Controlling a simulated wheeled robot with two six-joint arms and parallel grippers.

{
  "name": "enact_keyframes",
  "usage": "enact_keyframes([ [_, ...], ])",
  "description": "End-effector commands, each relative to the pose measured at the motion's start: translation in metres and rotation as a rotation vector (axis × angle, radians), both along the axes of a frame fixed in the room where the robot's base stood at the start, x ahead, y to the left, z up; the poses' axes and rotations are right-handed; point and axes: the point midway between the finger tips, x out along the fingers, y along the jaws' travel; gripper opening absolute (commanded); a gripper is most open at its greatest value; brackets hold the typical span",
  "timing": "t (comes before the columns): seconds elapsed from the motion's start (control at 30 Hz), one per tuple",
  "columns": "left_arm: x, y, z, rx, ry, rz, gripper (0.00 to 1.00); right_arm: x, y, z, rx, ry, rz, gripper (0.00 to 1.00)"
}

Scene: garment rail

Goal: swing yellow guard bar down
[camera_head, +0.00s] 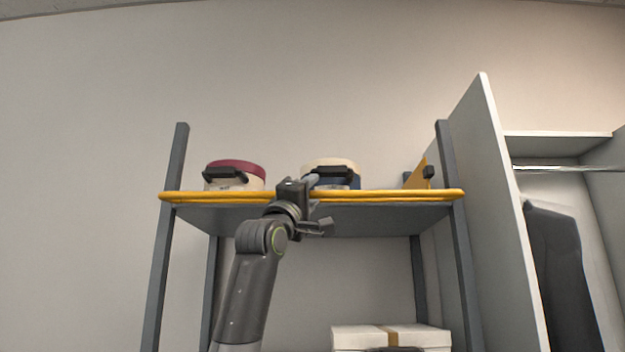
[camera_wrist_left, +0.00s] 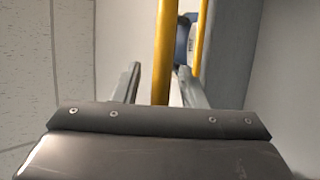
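The yellow guard bar (camera_head: 400,196) runs level across the front of the rack's upper shelf, between the two grey front posts. It shows as two close yellow lines. My left gripper (camera_head: 311,184) is at the bar near its middle, reaching up from below. In the left wrist view, one yellow rail (camera_wrist_left: 163,45) passes between the two fingers of my left gripper (camera_wrist_left: 158,72). The fingers stand apart, with a visible gap on the rail's left side. A second yellow rail (camera_wrist_left: 203,35) lies to the right, beyond the fingers. My right gripper is not in view.
On the shelf (camera_head: 365,218) stand a round cream box with a dark red lid (camera_head: 237,168) and a cream and blue box (camera_head: 345,168). A white box (camera_head: 365,337) sits lower down. A wardrobe panel (camera_head: 487,190) stands close on the right, with a dark garment (camera_head: 558,260) beyond.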

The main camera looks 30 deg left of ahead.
Motion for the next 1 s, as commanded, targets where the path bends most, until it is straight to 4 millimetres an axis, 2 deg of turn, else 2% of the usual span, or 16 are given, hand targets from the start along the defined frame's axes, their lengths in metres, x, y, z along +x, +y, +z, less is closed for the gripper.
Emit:
enact_keyframes([
  [0.1,0.0063,-0.0004,0.0062,0.0,0.001,0.0,0.38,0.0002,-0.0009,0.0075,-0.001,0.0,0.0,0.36],
  [0.47,0.0089,-0.0001,0.0062,0.001,0.0,-0.001,0.38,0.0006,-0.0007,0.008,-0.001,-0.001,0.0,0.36],
  [0.77,0.0087,0.0001,0.0062,0.0,0.001,0.0,0.0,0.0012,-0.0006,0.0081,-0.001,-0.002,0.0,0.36],
  [1.0,0.0087,0.0002,0.0068,0.0,0.001,0.0,0.0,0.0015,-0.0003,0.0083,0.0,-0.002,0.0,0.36],
])
